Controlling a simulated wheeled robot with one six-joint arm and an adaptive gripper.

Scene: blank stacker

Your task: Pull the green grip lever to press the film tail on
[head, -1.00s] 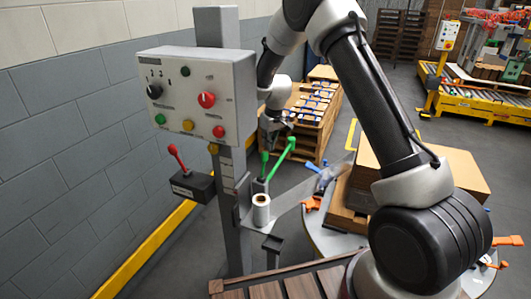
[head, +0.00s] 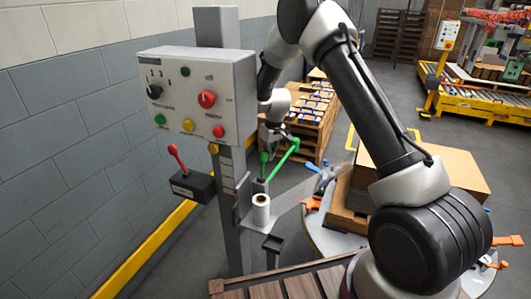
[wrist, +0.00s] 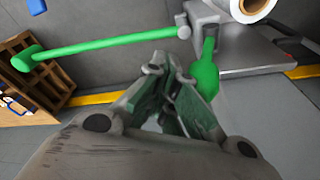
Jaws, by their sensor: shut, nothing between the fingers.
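A short green grip lever (head: 264,164) with a thick rounded end stands beside the film roll. A longer thin green bar (head: 283,160) with a knob slants up to the right from the same bracket. In the wrist view the short grip (wrist: 205,70) is just right of my fingertips, and the long bar (wrist: 105,46) crosses beyond them to the left. My gripper (wrist: 170,68) is shut and empty; in the head view it is small and just above the levers. The white film roll (head: 261,209) stands on the arm bracket.
A grey control box (head: 197,92) on a post and a red-handled lever box (head: 192,185) stand left. A pallet of blue-marked goods (head: 312,110) is behind. Cardboard boxes (head: 440,170) and orange clamps are right. A slatted wooden surface (head: 290,285) is in front.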

